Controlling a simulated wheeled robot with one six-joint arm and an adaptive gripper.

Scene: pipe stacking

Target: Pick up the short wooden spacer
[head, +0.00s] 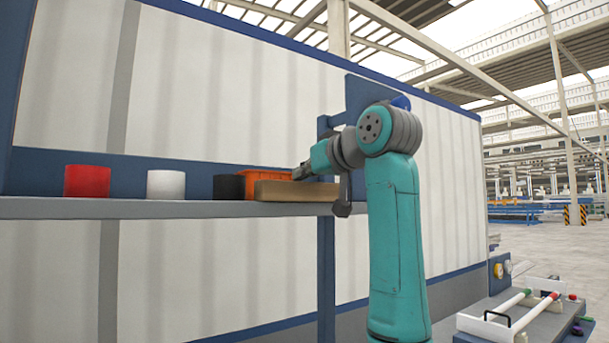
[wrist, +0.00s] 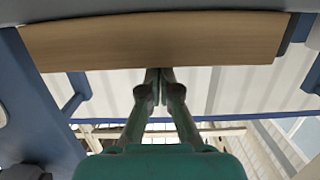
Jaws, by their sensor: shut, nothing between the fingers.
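A light wooden block (head: 295,191) lies on the wall shelf, its right end by the shelf's right end. I cannot tell for sure that it is the short wooden spacer. It also fills the top of the wrist view as a long wooden face (wrist: 150,42). My gripper (head: 298,172) is at shelf height, just above the block's top towards its right half. In the wrist view my gripper (wrist: 160,76) has its two fingertips together, close to the block's edge, with nothing between them. Whether they touch the wood is unclear.
An orange bin (head: 264,173) stands behind the block. Black (head: 229,187), white (head: 166,184) and red (head: 87,181) cylinders stand left along the shelf (head: 130,209). A grey cart (head: 515,318) with white pipes is at the lower right. A blue upright (head: 326,275) is below the shelf.

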